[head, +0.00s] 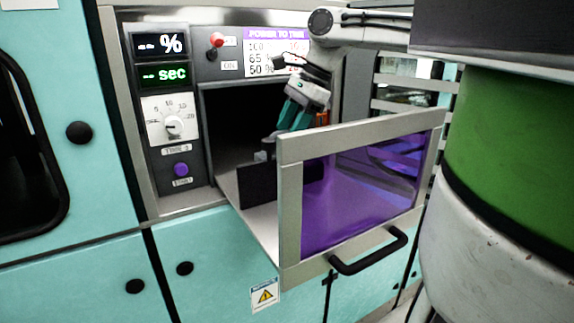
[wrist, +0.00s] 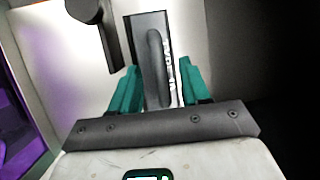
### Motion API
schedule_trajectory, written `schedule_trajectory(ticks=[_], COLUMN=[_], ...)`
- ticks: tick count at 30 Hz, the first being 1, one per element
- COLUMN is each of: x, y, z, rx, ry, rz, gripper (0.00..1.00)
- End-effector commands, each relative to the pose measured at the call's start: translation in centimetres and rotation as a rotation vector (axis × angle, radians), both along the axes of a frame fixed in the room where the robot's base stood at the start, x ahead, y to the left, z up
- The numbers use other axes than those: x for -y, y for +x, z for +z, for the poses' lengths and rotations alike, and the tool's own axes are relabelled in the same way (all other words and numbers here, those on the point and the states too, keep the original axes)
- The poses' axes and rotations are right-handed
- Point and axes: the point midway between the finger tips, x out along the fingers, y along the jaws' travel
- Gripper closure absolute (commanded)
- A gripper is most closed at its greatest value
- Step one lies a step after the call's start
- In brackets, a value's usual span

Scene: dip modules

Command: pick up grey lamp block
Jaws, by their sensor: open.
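A dark grey block (head: 257,185) with a small knob-like top stands on the tray inside the open drawer, in the head view. I take it to be the grey lamp block. In the wrist view a dark grey block (wrist: 152,22) with a curved handle lies between and beyond my fingertips, with pale lettering along its right side. My gripper (head: 290,128) reaches into the opening above the block, its teal fingers pointing down. In the wrist view my gripper (wrist: 158,75) is open, one finger on each side of the handle. Whether the fingers touch it cannot be told.
The drawer's purple window front (head: 360,185) with its grey frame and black handle (head: 368,252) stands close to the arm. A control panel (head: 172,128) is at the left of the opening. Another dark part (wrist: 97,25) juts in at the wrist view's upper left.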

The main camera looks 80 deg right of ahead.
Motion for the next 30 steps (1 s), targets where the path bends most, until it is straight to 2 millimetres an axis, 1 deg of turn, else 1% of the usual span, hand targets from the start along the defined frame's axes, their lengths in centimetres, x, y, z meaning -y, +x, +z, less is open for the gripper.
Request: schedule_trajectory(ticks=[3, 6, 13, 27, 28, 30], x=[-0.1, -0.1, -0.1, -0.2, -0.1, -0.1], y=[0.6, 0.8, 0.9, 0.9, 0.9, 0.9], z=[-1.3, -1.8, -1.9, -1.9, -1.9, -1.9], rx=[-0.001, -0.001, 0.001, 0.001, 0.001, 0.001], ry=[-0.001, -0.001, -0.001, -0.001, -0.001, -0.001], rz=[0.001, 0.000, 0.000, 0.000, 0.000, 0.000], gripper=[0.53, 0.53, 0.53, 0.98, 1.00, 1.00])
